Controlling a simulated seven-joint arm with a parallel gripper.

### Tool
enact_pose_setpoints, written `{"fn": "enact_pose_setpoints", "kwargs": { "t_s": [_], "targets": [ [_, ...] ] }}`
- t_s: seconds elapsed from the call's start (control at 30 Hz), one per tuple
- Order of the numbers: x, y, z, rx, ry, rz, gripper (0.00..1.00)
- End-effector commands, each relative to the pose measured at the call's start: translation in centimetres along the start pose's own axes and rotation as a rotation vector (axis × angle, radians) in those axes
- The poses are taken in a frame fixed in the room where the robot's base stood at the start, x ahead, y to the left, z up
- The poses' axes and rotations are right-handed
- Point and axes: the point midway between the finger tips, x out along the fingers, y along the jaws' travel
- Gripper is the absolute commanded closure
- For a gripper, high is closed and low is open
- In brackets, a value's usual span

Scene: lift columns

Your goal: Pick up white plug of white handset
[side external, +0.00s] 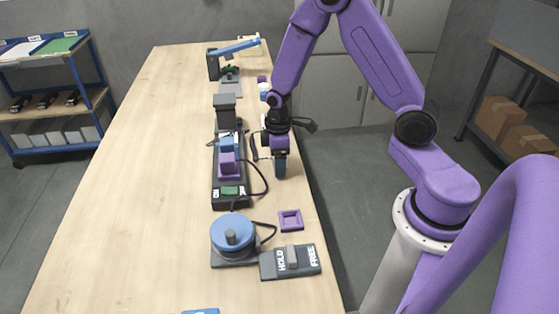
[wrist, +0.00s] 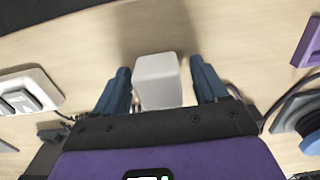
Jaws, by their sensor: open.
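The white plug (wrist: 158,80) shows in the wrist view as a pale block between my gripper's two blue fingers. My gripper (wrist: 160,72) is open, with one finger on each side of the plug and a visible gap on the right. In the side external view my gripper (side external: 280,168) points down near the table's right edge, and the plug is not clearly visible there. A white piece with grey keys (wrist: 28,92) lies at the left of the wrist view; I cannot tell whether it is the handset.
A dark column device with a purple and blue block (side external: 228,160) stands left of my gripper. A blue round knob (side external: 233,233), a purple square frame (side external: 291,220) and a HOLD/FREE switch box (side external: 290,262) are in front. The table's left side (side external: 130,200) is clear.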

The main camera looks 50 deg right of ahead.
Motion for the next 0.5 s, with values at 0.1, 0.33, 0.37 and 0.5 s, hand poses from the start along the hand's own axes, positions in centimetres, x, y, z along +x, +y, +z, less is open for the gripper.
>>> {"fn": "enact_pose_setpoints", "kwargs": {
  "t_s": [0.1, 0.33, 0.37, 0.5],
  "targets": [
    [-0.02, -0.01, 0.0, 0.0, 0.0, 0.0, 0.5],
    [-0.04, -0.01, -0.01, 0.0, 0.0, 0.0, 0.8],
    [-0.04, -0.01, 0.0, 0.0, 0.0, 0.0, 0.8],
    [-0.08, -0.01, -0.01, 0.0, 0.0, 0.0, 0.8]
  ]
}}
